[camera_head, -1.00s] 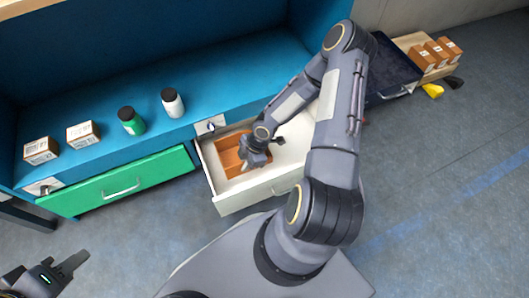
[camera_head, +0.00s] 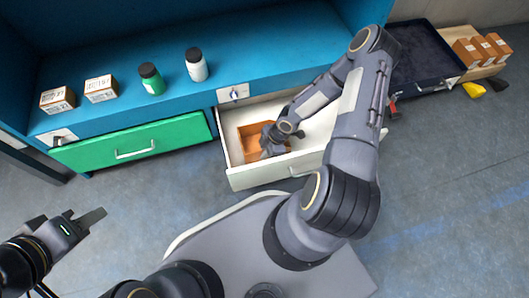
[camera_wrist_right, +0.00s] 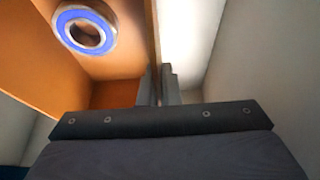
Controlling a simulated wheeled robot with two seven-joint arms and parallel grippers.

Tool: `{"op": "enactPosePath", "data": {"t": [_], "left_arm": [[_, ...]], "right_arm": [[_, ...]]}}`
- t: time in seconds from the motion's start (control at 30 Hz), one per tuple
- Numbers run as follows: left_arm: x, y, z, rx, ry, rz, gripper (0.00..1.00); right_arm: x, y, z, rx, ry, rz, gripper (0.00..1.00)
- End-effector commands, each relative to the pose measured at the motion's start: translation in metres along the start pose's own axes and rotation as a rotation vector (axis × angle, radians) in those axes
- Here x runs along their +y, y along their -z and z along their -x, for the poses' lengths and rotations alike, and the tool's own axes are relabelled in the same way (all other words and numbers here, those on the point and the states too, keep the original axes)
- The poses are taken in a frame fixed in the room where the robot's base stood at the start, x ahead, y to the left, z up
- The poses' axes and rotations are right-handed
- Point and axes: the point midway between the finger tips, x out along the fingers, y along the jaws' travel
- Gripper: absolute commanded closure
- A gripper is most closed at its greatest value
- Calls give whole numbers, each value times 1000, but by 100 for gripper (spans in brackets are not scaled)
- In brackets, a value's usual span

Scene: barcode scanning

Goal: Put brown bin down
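The brown bin (camera_head: 250,143) sits inside the open white drawer (camera_head: 262,174), toward its left side. My right gripper (camera_head: 268,147) reaches down at the bin's right side. In the right wrist view the gripper (camera_wrist_right: 158,86) has its fingers on either side of the bin's thin wall (camera_wrist_right: 152,45), shut on it. A blue-ringed round item (camera_wrist_right: 86,29) lies in the bin. I cannot tell whether the bin's base touches the drawer floor. My left gripper (camera_head: 88,216) is empty and looks open, away from the drawer at the lower left.
Two small boxes (camera_head: 100,88), a green bottle (camera_head: 151,79) and a white bottle (camera_head: 196,64) stand on the blue shelf (camera_head: 120,56). A closed green drawer (camera_head: 135,142) is left. A dark open case (camera_head: 425,55) and brown boxes (camera_head: 483,50) are at upper right.

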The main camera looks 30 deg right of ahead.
Motion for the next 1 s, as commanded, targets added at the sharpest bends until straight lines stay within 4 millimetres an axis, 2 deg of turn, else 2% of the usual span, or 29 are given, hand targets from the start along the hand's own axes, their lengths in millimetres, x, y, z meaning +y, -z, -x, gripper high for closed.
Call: {"op": "enactPosePath", "data": {"t": [0.2, 0.4, 0.7, 0.87, 1.0], "left_arm": [[-1, -1, -2, 0, 0, 0, 64], [-1, -1, -1, 0, 0, 0, 64], [0, 0, 1, 0, 0, 0, 64], [6, 6, 12, 0, 0, 0, 64], [13, 14, 28, 0, 0, 0, 64]], "right_arm": [[1, 0, -2, 1, -1, 2, 100], [0, 0, -1, 0, 0, 0, 75], [0, 1, 1, 0, 0, 0, 75], [1, 2, 22, 0, -3, -2, 75], [1, 2, 54, 0, -4, -4, 75]]}}
